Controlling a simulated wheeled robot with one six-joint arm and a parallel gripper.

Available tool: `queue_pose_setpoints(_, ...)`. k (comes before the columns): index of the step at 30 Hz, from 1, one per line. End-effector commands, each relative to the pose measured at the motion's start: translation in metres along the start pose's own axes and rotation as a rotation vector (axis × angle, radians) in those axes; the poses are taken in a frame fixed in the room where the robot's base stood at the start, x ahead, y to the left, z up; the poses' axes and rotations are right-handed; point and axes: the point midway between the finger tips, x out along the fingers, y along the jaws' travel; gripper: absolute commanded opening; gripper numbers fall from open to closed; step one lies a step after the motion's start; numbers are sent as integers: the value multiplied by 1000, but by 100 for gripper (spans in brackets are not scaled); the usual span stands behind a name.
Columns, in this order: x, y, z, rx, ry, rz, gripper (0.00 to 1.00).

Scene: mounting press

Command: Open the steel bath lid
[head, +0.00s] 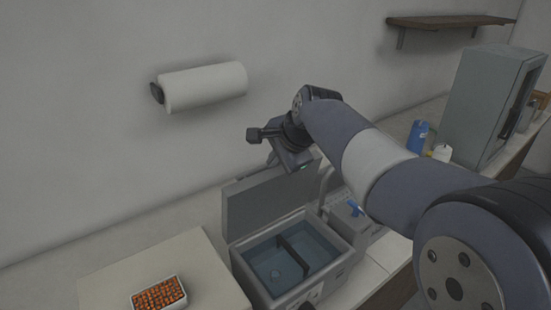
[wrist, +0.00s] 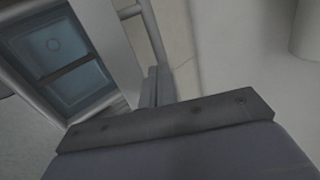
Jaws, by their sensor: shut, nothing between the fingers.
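The steel bath (head: 343,259) stands on the counter in the head view, with bluish water and a dark divider inside. Its grey lid (head: 250,200) is raised and stands roughly upright along the bath's back edge, so the basin is uncovered. In the wrist view the bath's water (wrist: 58,58) is at the upper left, with the lid (wrist: 108,35) beside it. My gripper (wrist: 156,88) is shut and empty, close to the lid. In the head view my gripper is by the lid's upper right end; its fingertips are hidden there, and I cannot tell whether they touch the lid.
A pale board (head: 205,272) with a tray of orange pieces (head: 158,294) lies left of the bath. A grey device (head: 347,218) stands close on the right. A paper roll (head: 205,87) hangs on the wall. A blue container (head: 418,135) and grey cabinet (head: 485,105) stand farther right.

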Motion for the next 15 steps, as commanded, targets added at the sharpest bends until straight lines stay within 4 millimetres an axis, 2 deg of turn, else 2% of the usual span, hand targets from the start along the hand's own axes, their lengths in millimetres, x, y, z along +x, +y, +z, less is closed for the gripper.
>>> queue_pose_setpoints(9,17,-27,0,-1,-2,2,0)
queue_pose_setpoints(15,24,-32,0,0,0,-1,0)
